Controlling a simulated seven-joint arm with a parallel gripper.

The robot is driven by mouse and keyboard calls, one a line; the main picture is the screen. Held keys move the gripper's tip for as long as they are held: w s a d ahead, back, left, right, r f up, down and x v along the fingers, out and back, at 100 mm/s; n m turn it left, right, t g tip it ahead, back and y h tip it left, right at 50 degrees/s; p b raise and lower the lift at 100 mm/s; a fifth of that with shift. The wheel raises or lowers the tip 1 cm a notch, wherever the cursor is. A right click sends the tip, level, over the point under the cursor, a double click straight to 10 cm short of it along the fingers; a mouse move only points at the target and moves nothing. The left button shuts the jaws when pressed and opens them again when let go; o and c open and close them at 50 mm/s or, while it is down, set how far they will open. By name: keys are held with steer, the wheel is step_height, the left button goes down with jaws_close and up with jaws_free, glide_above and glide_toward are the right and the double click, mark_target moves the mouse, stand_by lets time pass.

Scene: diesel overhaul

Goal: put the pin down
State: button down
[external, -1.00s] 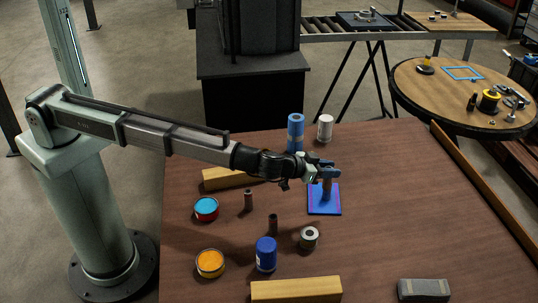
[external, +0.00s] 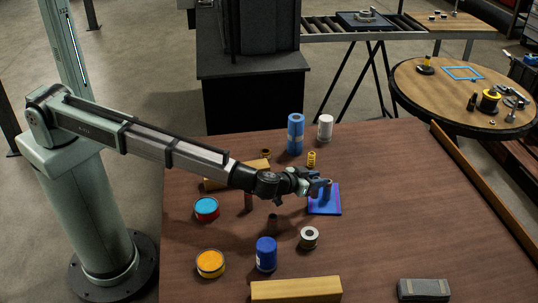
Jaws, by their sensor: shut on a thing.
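A brownish-grey pin (external: 327,191) stands roughly upright over the blue mat (external: 331,208). My gripper (external: 323,186) is at the pin's upper part and shut on it, coming in from the left. The gripper is low over the mat. I cannot tell whether the pin's lower end touches the mat. The fingers hide part of the pin.
Behind the gripper stand a blue cylinder (external: 295,134), a white canister (external: 325,128) and a yellow spring (external: 311,158). The table (external: 420,205) right of the mat is clear.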

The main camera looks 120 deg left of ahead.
steer(key=shift+f, duration=1.25)
steer(key=shift+f, duration=0.15)
steer(key=c, duration=0.8)
jaws_free()
steer(key=shift+s+d+r, duration=0.1)
steer(key=shift+d+r, duration=0.1)
steer(key=shift+d, duration=0.05)
steer(key=v, duration=1.1)
steer(key=shift+s+d+r, duration=0.1)
steer(key=shift+s+d, duration=0.05)
steer(key=shift+d, duration=0.05)
